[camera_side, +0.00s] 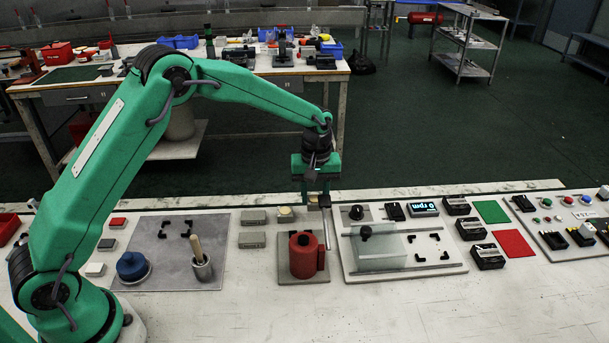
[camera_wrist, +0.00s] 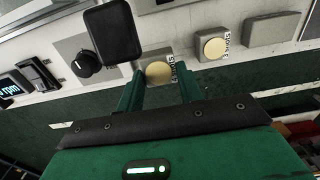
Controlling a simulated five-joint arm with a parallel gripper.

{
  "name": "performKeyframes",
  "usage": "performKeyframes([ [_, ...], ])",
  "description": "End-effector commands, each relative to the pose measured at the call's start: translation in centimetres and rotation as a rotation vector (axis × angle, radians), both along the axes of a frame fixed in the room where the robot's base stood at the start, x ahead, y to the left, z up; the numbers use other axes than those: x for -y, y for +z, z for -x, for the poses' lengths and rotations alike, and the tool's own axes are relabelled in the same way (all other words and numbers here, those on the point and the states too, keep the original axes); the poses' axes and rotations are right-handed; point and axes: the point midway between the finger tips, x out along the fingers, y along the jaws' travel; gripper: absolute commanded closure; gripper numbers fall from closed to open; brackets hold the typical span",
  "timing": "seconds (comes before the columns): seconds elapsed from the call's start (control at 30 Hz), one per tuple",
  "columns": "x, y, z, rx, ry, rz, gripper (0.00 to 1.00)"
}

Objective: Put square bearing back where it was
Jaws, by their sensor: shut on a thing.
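My gripper (camera_side: 317,198) hangs low over the row of grey blocks, behind the red canister. In the wrist view its two green fingers (camera_wrist: 158,82) are on either side of a small grey square block with a cream disc (camera_wrist: 158,72) and a printed label.
A similar disc block (camera_side: 285,213) and plain grey blocks (camera_side: 252,240) lie just left. The red canister (camera_side: 302,255) stands in front on a plate. A knob block (camera_side: 357,213) and rpm display (camera_side: 422,209) are right. The front of the bench is clear.

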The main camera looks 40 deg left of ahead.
Motion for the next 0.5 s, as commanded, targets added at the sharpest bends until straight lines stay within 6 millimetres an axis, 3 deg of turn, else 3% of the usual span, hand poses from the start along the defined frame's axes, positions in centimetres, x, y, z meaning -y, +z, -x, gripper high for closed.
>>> performKeyframes([
  [0.23,0.0,-2.6,0.0,0.000,0.000,0.000,0.98],
  [0.5,0.0,-3.2,0.0,0.001,0.000,0.000,0.98],
])
